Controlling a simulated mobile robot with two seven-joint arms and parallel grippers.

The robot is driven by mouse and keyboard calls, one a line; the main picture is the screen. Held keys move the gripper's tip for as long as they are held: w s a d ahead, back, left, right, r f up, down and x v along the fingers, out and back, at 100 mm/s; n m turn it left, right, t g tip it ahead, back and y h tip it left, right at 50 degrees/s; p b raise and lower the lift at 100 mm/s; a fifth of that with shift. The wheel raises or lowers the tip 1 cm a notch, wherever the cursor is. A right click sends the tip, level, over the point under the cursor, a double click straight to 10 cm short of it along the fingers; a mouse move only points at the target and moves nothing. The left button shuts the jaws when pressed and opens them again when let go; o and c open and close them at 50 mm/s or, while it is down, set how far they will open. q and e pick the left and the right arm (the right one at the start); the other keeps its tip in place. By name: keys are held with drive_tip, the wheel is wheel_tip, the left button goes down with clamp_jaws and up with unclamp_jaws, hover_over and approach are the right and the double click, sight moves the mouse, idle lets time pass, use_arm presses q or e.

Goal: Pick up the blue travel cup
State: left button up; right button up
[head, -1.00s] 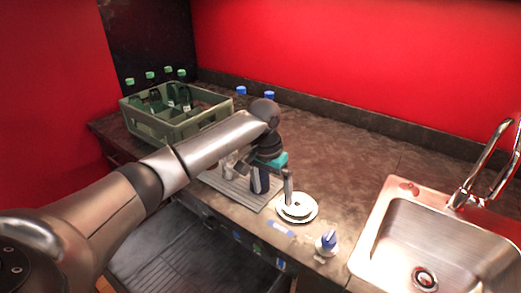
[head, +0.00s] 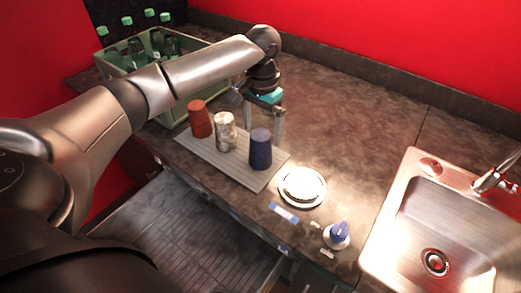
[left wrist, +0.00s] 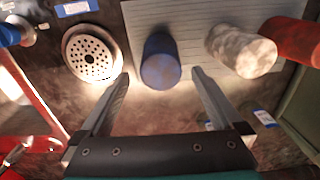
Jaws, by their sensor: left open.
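The blue travel cup (head: 260,149) stands upright at the right end of a grey ribbed mat (head: 222,166) on the counter. A pale marbled cup (head: 225,132) and a red cup (head: 199,119) stand in a row to its left. My left gripper (head: 263,118) is open and empty, behind and above the blue cup. In the left wrist view, the blue cup (left wrist: 160,62) lies ahead of and between the two spread fingertips (left wrist: 160,75), apart from them. My right gripper is not in view.
A round white-rimmed metal disc (head: 302,187) and a blue-topped white item (head: 338,235) sit right of the mat. A steel sink (head: 400,225) is further right. A green crate (head: 187,112) with bottles stands at the left. The counter behind is clear.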

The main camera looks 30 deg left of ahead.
sight(261, 146)
use_arm(q)
drive_tip(key=shift+s+a+f+b, duration=0.1)
drive_tip(key=shift+f+b, duration=0.1)
drive_tip(key=shift+f, duration=1.4)
drive_tip(key=shift+s+f+b, duration=0.1)
drive_tip(key=shift+f+b, duration=0.05)
drive_tip(key=shift+f, duration=1.4)
drive_tip(key=c, duration=1.4)
drive_tip(key=shift+r, duration=0.1)
drive_tip(key=shift+c, duration=0.2)
